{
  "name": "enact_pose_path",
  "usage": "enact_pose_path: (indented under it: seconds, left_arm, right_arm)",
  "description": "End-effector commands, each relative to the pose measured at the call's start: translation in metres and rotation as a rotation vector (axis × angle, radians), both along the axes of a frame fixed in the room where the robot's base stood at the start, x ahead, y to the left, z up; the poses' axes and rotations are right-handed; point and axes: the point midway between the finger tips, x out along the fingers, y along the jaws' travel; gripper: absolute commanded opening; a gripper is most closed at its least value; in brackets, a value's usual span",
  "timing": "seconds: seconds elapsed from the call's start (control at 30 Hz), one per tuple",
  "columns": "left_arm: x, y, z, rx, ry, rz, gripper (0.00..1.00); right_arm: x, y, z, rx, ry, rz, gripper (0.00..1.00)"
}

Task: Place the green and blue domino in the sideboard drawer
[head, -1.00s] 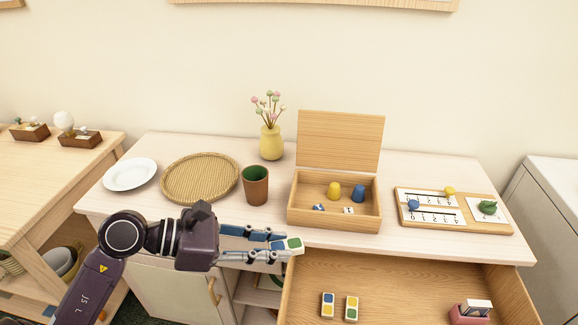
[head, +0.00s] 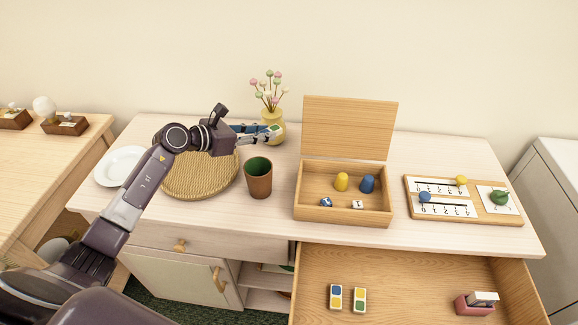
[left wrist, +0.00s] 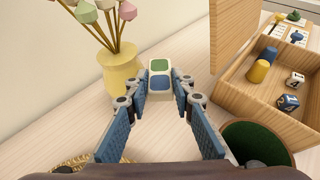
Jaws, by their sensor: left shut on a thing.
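The green and blue domino (left wrist: 160,66) is held between the fingertips of my left gripper (left wrist: 160,90). In the left wrist view its green half faces away and its blue half is nearer me. In the head view my left gripper (head: 262,134) and the domino (head: 276,128) are in front of the yellow vase, above the back of the sideboard top. The sideboard drawer (head: 415,268) is open at the lower right, well away from the gripper. Two other dominoes lie inside it, one blue and yellow (head: 336,296), one yellow and green (head: 360,299). My right gripper is out of view.
The yellow vase (left wrist: 121,75) with flowers stands close to the gripper. A brown cup (head: 258,180), woven mat (head: 190,185), plate (head: 112,168), open wooden box (head: 340,207) and number board (head: 465,217) stand on the sideboard. A pink object (head: 474,306) sits in the drawer's right side.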

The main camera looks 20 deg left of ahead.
Motion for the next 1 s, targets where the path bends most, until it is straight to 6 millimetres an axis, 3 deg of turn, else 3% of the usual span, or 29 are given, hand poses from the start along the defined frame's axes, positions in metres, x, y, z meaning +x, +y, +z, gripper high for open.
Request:
enact_pose_path:
  seconds: [0.2,0.6,1.0]
  left_arm:
    - [-0.001,-0.001,-0.041,-0.004,0.004,0.0,0.06]
    - [-0.001,-0.001,-0.087,-0.002,0.002,0.0,0.06]
    - [-0.001,-0.001,-0.094,0.0,0.001,-0.002,0.06]
  right_arm:
    - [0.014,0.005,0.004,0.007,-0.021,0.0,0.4]
    - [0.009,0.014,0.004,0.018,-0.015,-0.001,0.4]
    - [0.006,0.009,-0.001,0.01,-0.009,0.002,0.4]
